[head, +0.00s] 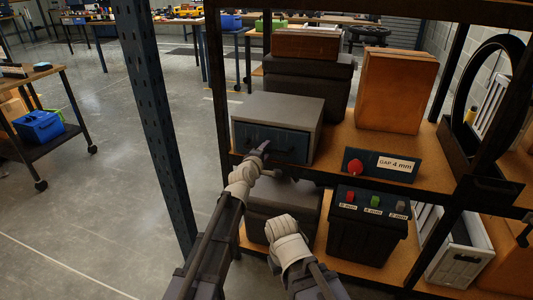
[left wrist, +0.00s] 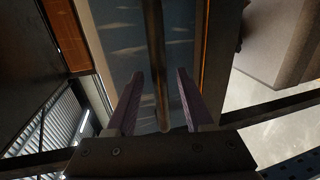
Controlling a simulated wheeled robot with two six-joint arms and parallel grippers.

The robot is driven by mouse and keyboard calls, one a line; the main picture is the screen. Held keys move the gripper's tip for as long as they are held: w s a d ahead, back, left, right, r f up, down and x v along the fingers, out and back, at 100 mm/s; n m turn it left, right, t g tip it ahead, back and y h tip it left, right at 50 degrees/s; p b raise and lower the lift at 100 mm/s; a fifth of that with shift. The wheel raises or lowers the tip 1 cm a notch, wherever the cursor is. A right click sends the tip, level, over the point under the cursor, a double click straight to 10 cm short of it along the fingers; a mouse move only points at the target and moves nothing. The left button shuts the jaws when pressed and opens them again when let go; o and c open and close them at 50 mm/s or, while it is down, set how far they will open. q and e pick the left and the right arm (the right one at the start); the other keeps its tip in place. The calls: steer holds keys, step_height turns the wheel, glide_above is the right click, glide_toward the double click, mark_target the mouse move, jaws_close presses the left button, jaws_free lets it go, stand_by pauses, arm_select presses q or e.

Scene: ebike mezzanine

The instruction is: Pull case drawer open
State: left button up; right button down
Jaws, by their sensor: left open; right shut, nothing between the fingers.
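A grey case (head: 278,106) stands on the rack's middle shelf, with a dark blue drawer front (head: 291,146) facing me. The drawer looks shut. My left gripper (head: 265,147) is at the drawer front and covers part of it. In the left wrist view my left gripper (left wrist: 159,75) is open, with its fingers on either side of the long bar handle (left wrist: 155,45). The blue drawer front (left wrist: 115,40) lies behind the bar. I cannot tell whether the fingers touch the bar. My right gripper (head: 284,224) is lower, in front of the rack, shut and empty.
A rack post (head: 150,110) rises left of the case. A sign reading "GAP 4 mm" (head: 395,164) stands right of it on the shelf (head: 345,150). A dark bin with coloured buttons (head: 365,230) sits below. The floor to the left is mostly clear.

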arm_select(q)
steer(key=shift+w+d+f, duration=0.1)
steer(key=shift+w+d, duration=0.05)
steer(key=shift+w, duration=0.3)
jaws_close()
steer(key=shift+s, duration=0.1)
stand_by(1.0)
